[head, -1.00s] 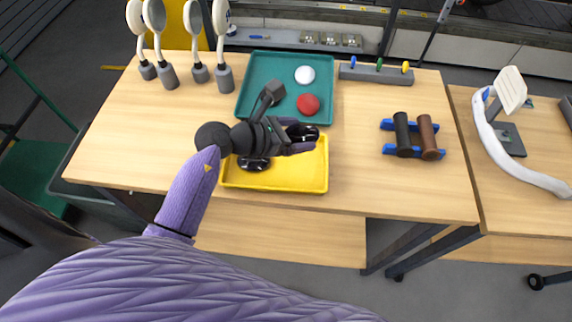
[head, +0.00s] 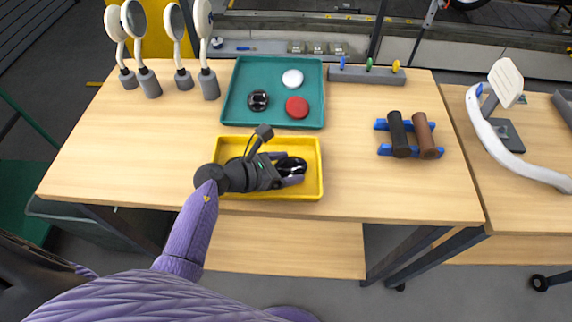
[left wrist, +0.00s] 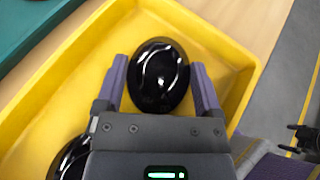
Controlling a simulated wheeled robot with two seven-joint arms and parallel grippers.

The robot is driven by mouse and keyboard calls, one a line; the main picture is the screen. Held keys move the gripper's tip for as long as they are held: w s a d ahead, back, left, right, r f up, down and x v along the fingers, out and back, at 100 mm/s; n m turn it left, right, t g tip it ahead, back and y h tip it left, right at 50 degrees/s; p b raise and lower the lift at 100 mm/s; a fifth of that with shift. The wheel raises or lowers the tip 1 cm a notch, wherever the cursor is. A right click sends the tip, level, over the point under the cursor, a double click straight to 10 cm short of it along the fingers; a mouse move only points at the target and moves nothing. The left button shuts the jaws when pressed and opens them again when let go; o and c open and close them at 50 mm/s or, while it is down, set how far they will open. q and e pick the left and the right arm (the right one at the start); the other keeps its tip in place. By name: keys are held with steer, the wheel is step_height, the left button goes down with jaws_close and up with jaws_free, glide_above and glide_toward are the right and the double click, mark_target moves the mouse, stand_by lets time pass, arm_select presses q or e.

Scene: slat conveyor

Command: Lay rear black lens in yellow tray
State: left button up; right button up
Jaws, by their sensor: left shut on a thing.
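The yellow tray (head: 316,194) lies at the table's front edge. My left gripper (head: 291,170) is low in its right half. It is shut on a glossy black lens (left wrist: 159,76), which sits between the two purple fingers in the left wrist view; I cannot tell whether it touches the tray floor. That lens also shows in the head view (head: 289,164). A second black lens (left wrist: 70,160) lies in the tray, partly hidden by my gripper. Another black lens (head: 257,100) is in the teal tray behind.
The teal tray (head: 243,72) also holds a white lens (head: 292,78) and a red lens (head: 297,107). Round-headed stands (head: 208,86) are at the back left. A blue rack (head: 383,150) with black and brown cylinders is on the right. The table's left part is clear.

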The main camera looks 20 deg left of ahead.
arm_select(q)
steer(key=shift+s+f, duration=0.1)
steer(key=shift+f, duration=0.1)
steer(key=o, duration=0.9)
steer(key=shift+r+p, duration=0.4)
steer(key=v, duration=0.4)
steer(key=p+v, duration=0.1)
steer(key=v, duration=0.3)
steer(key=p+v, duration=0.1)
steer(key=v, duration=0.3)
steer(key=shift+r, duration=0.3)
